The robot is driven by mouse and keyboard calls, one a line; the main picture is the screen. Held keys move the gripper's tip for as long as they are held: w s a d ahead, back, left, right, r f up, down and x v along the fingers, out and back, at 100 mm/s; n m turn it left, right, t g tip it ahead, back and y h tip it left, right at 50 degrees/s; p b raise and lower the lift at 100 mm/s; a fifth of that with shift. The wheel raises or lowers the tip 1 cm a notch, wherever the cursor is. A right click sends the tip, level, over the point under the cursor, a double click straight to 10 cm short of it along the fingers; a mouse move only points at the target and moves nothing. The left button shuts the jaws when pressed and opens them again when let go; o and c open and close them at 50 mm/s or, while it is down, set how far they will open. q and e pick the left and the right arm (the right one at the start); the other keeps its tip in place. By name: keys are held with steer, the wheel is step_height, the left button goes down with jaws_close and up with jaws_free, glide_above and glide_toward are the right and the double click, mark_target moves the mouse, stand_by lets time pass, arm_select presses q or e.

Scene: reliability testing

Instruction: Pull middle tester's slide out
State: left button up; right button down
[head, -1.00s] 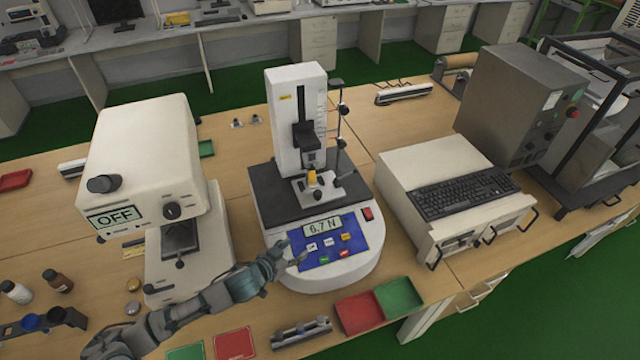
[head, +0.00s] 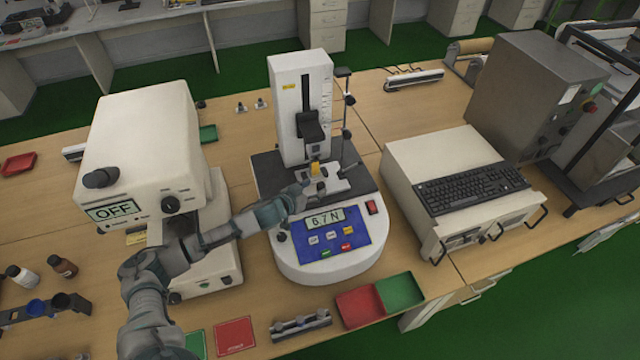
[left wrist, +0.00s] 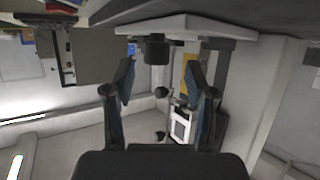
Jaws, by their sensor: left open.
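The middle tester (head: 305,110) is a white column on a round base, its display reading 6.7 N. Its small white slide (head: 338,186) sits on the dark platform below the column, with a yellow piece (head: 315,168) above it. My left gripper (head: 306,187) is at the slide's front left, with no visible grip on it. In the left wrist view the fingers (left wrist: 160,88) are spread apart. A dark knob (left wrist: 156,50) on a pale plate (left wrist: 150,24) shows ahead between them. Whether they touch is unclear. My right gripper is out of view.
A white tester (head: 135,150) with an OFF display stands left, close to my left arm. A beige box with a keyboard (head: 470,190) stands right. Red and green trays (head: 380,296) lie in front. A thin stand (head: 346,115) rises beside the column.

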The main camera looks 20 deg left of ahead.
mark_target(320, 186)
arm_select(q)
steer(key=x, duration=0.4)
steer(key=shift+d, duration=0.25)
steer(key=shift+r, duration=0.1)
steer(key=shift+a, duration=0.15)
jaws_close()
